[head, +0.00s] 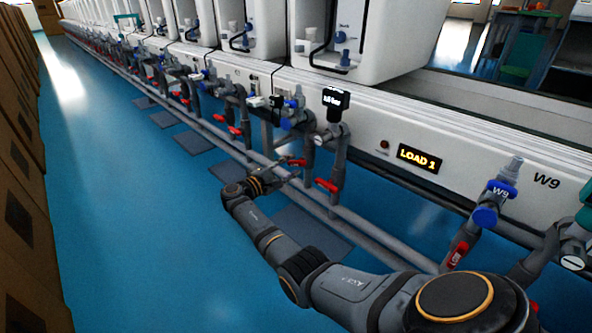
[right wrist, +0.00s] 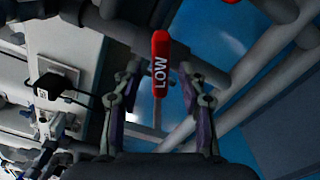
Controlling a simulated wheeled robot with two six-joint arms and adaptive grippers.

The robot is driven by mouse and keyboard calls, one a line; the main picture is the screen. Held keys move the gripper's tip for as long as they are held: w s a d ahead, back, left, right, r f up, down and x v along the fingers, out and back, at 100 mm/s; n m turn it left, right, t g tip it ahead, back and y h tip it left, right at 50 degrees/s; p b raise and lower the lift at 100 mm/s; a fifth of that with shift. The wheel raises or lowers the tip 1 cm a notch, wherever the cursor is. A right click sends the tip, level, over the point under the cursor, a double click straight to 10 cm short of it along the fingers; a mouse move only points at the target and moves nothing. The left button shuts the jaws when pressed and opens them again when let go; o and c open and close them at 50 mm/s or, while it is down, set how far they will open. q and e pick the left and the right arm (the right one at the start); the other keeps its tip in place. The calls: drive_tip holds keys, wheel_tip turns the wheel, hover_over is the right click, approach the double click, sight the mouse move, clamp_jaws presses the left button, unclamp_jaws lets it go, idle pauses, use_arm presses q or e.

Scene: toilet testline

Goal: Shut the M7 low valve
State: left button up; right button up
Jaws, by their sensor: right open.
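A red valve handle marked LOW (right wrist: 160,62) shows in the right wrist view, its long lever pointing toward my gripper. My right gripper (right wrist: 160,85) is open, with one finger on each side of the lever's lower end; I cannot tell whether they touch it. In the head view my right gripper (head: 288,178) is at the pipes, close to a red handle (head: 298,162) that seems to be the same lever. No M7 label is readable. My left gripper is not in view.
Another red handle (head: 327,185) sits on the pipe just right of the gripper. A grey pipe (head: 385,235) runs along the white bench, which bears a LOAD 1 display (head: 419,159). Brown boxes (head: 22,180) line the left. The blue floor (head: 130,230) between is clear.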

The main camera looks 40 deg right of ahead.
sight(294, 164)
drive_tip(key=shift+w+d+f+b, duration=0.15)
drive_tip(key=shift+d+b, duration=0.3)
drive_tip(key=shift+d, duration=0.75)
drive_tip(key=shift+d+r, duration=0.2)
drive_tip(key=shift+d, duration=0.1)
clamp_jaws()
